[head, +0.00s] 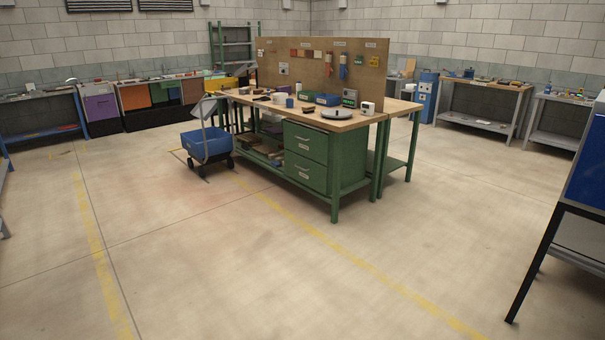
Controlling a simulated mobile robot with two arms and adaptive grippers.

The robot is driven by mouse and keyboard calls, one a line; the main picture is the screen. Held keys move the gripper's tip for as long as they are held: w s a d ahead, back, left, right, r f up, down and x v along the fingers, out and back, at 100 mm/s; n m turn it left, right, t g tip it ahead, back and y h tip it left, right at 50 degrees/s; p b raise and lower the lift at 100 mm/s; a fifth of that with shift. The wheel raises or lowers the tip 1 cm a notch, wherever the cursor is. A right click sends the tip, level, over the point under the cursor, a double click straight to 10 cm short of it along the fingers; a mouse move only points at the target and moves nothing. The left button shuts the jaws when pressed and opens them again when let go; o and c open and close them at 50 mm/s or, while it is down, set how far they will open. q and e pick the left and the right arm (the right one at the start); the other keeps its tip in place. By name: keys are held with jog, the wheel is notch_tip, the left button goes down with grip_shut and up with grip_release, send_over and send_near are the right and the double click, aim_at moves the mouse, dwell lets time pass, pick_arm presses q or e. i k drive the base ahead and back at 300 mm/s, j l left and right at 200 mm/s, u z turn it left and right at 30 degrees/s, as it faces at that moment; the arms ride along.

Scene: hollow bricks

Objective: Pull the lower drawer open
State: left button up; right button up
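The lower drawer (304,173) is the bottom one of two green drawer fronts under the wooden-topped workbench (352,122). It has a light handle and a small label, and it looks shut. The upper drawer (306,142) above it also looks shut. The bench stands some way off across the floor, near the middle of the view. Neither of my grippers shows in the head view.
A blue cart (207,146) stands left of the bench. A blue cabinet (588,165) on dark legs is close at the right edge. Open concrete floor (240,260) with yellow lines lies in front of the drawers. More benches line the walls.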

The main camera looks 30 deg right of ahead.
aim_at(313, 174)
jog(key=i+l+z, duration=0.25)
jog(key=i, duration=0.15)
jog(key=i+l+z, duration=0.1)
jog(key=i+z, duration=0.45)
jog(key=i, duration=2.4)
